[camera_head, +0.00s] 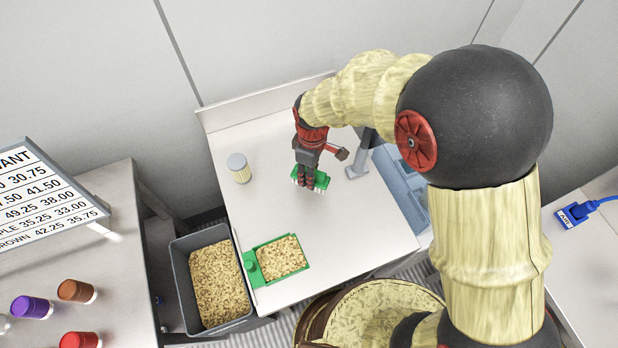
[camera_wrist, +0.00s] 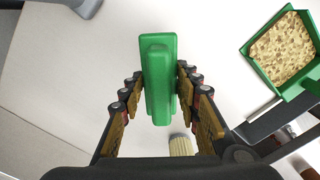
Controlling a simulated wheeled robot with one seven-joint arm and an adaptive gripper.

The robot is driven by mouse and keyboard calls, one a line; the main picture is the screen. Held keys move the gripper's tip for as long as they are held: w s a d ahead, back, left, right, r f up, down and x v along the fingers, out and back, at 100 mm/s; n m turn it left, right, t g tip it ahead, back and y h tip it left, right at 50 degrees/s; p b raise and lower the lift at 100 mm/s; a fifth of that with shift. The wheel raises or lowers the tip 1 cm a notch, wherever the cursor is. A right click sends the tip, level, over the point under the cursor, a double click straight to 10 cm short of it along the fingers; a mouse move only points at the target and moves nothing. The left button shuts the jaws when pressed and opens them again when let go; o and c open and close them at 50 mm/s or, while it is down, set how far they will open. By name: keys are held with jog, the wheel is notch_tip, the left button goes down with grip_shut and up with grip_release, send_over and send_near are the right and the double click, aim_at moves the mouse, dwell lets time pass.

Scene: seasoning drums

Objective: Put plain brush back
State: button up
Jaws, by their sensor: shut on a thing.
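The green brush (camera_head: 322,180) is near the middle of the white table, with pale bristles facing down. My gripper (camera_head: 308,174) is over it and shut on its raised handle. In the wrist view the brush (camera_wrist: 158,85) lies between the two finger pads of my gripper (camera_wrist: 160,88). I cannot tell whether the bristles touch the table or hang just above it. No other brush is clear in view.
A green scoop (camera_head: 250,262) of pale flakes lies at the table's front edge, beside a grey bin (camera_head: 184,277). A lidded jar (camera_head: 239,168) stands left of the brush. A grey stand (camera_head: 357,164) is close on the right. Table between scoop and brush is clear.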

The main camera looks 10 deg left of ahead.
jog(key=shift+w+a+f, duration=0.2)
jog(key=shift+w+f, duration=0.05)
jog(key=shift+f, duration=0.1)
jog(key=shift+w+f+b, duration=0.15)
jog(key=shift+f+b, duration=0.3)
jog(key=shift+f, duration=1.2)
jog(key=o, duration=1.2)
jog(key=shift+f, duration=0.15)
